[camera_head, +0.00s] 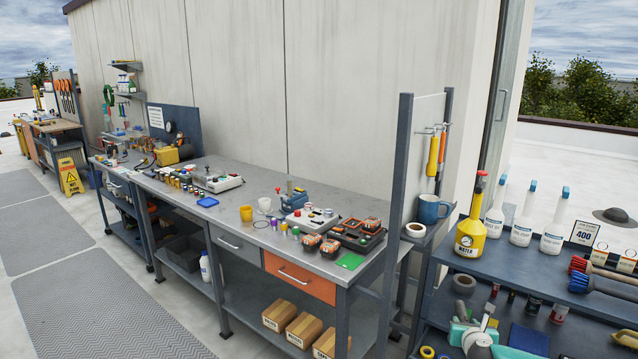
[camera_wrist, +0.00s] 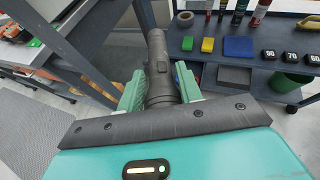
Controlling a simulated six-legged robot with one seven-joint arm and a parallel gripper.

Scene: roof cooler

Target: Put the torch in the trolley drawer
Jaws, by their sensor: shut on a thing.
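In the wrist view my gripper (camera_wrist: 160,88) has its green finger pads closed on either side of a dark grey torch (camera_wrist: 158,58). The torch points away from the wrist, and its near end is partly hidden between the pads. The torch is not clear in the head view. A bench in the head view has a grey drawer (camera_head: 237,246) and an orange drawer (camera_head: 300,278), side by side under its top; both look shut. I cannot tell whether either is the trolley drawer.
A dark blue shelf unit (camera_head: 590,297) with spray bottles (camera_head: 521,217) stands right of the bench. A bench post (camera_head: 398,200) rises nearby. The left walkway (camera_head: 95,295) is clear.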

